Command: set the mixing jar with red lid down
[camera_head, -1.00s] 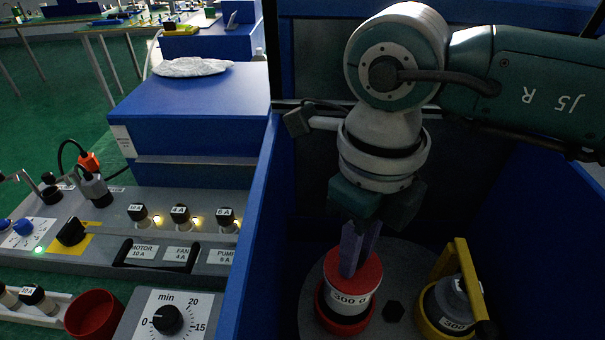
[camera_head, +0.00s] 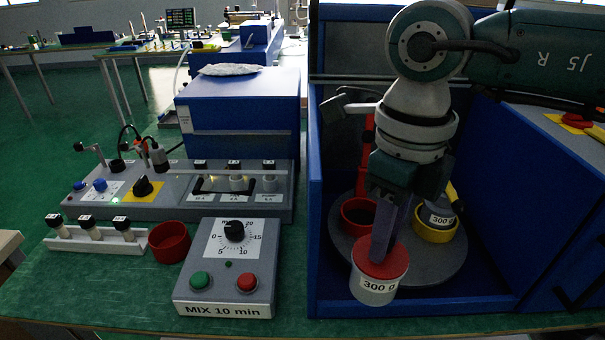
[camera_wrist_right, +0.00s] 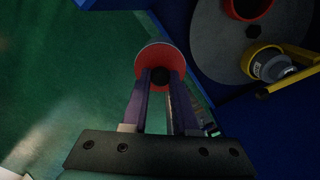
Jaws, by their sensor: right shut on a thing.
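The mixing jar with red lid (camera_head: 375,288) is white, with a "300 g" label, and looks slightly tilted. My right gripper (camera_head: 384,246) is shut on the top of its red lid. It holds the jar in front of the grey rotor plate, over the front edge of the blue housing. In the right wrist view the red lid (camera_wrist_right: 152,62) sits between the fingertips, and the green bench shows beyond it. The red holder (camera_head: 348,216) on the plate looks empty. My left gripper is not in view.
A second jar (camera_head: 440,215) sits in the yellow holder (camera_head: 434,237) on the rotor plate (camera_head: 405,270). To the left stand a timer box (camera_head: 225,285), an empty red cup (camera_head: 169,242) and a fuse rack (camera_head: 70,238).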

